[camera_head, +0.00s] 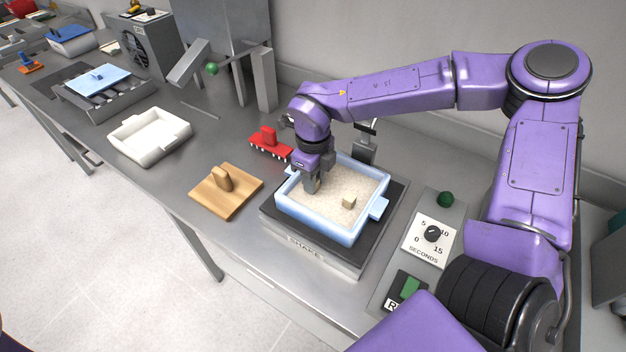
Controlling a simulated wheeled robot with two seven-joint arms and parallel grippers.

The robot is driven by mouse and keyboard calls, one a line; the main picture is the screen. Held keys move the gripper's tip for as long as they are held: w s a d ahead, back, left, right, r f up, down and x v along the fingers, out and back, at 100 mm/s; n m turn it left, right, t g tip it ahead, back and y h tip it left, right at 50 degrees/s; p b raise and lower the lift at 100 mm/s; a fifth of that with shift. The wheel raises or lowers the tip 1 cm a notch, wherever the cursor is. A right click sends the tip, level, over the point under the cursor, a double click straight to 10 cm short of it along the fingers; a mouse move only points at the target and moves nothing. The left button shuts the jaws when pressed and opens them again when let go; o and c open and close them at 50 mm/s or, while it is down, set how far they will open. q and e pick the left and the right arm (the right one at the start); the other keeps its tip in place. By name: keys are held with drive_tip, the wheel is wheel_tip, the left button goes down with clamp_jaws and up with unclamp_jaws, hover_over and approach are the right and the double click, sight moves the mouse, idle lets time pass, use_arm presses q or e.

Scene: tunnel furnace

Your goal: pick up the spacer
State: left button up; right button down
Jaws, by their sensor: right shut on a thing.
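My right gripper (312,186) points down into the left part of a blue-and-white tray (343,231) filled with pale granules. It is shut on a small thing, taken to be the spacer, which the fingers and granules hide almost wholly. A small beige block (348,202) sits on the granules, to the right of the gripper and apart from it. The tray rests on a dark plate of a machine labelled SHAKE (304,248). My left gripper is not in view.
A wooden board with a handle (225,192), a red brush-like tool (268,143) and an empty white tray (150,137) lie to the left. A seconds dial (432,234) and a green button (410,287) are to the right. The steel table's front edge is clear.

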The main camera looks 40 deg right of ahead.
drive_tip(key=shift+w+r, duration=0.1)
drive_tip(key=shift+r, duration=0.25)
drive_tip(key=s+a+r+b, duration=0.5)
drive_tip(key=s+a+r, duration=0.2)
drive_tip(key=a+r, duration=0.5)
drive_tip(key=shift+s+r, duration=0.1)
